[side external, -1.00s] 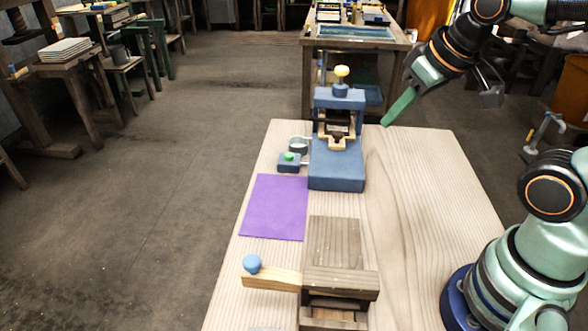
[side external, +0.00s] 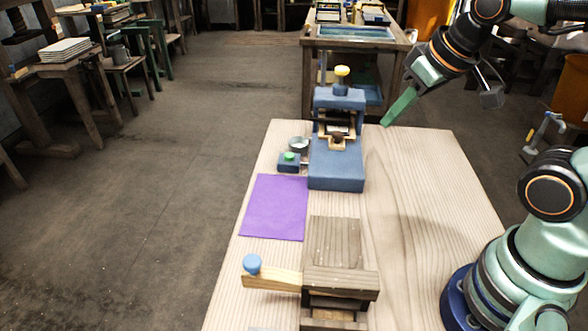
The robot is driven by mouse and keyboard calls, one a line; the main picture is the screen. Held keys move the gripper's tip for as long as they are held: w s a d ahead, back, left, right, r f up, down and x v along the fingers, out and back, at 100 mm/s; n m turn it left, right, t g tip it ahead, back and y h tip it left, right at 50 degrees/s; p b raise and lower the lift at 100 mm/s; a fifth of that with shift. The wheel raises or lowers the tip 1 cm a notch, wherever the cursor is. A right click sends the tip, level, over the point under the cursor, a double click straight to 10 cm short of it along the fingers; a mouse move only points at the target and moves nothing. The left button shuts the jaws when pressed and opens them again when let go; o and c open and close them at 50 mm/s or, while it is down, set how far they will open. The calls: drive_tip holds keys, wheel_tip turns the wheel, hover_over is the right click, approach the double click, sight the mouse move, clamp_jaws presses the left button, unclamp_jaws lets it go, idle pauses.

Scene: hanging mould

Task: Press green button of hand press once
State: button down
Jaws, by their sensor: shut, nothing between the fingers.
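The blue hand press (side external: 337,172) stands upright at the far end of the wooden table, with a yellow knob (side external: 342,71) on top. A wooden piece (side external: 338,136) sits in its opening. The green button (side external: 289,156) is on a small blue box at the left of the press, in front of a small round metal cup (side external: 298,144). My gripper (side external: 385,123) is shut and empty, its green fingers pointing down and left. In the picture it is to the right of the press, apart from it and well away from the button.
A purple sheet (side external: 275,207) lies in front of the button box. A wooden box (side external: 335,245) with a blue-knobbed handle (side external: 252,264) is nearer the camera. The right part of the table (side external: 420,190) is clear. Another bench (side external: 355,45) stands behind.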

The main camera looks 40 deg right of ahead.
drive_tip(key=w+f+n+t, duration=0.2)
drive_tip(key=w+n, duration=0.2)
drive_tip(key=w, duration=0.9)
drive_tip(key=n+t, duration=0.2)
drive_tip(key=n, duration=0.3)
hover_over(293, 156)
wheel_tip(293, 156, down, 9)
drive_tip(key=shift+a+r, duration=0.1)
drive_tip(key=shift+r, duration=0.05)
drive_tip(key=shift+f, duration=4.4)
drive_tip(key=shift+f, duration=0.1)
drive_tip(key=shift+f, duration=0.3)
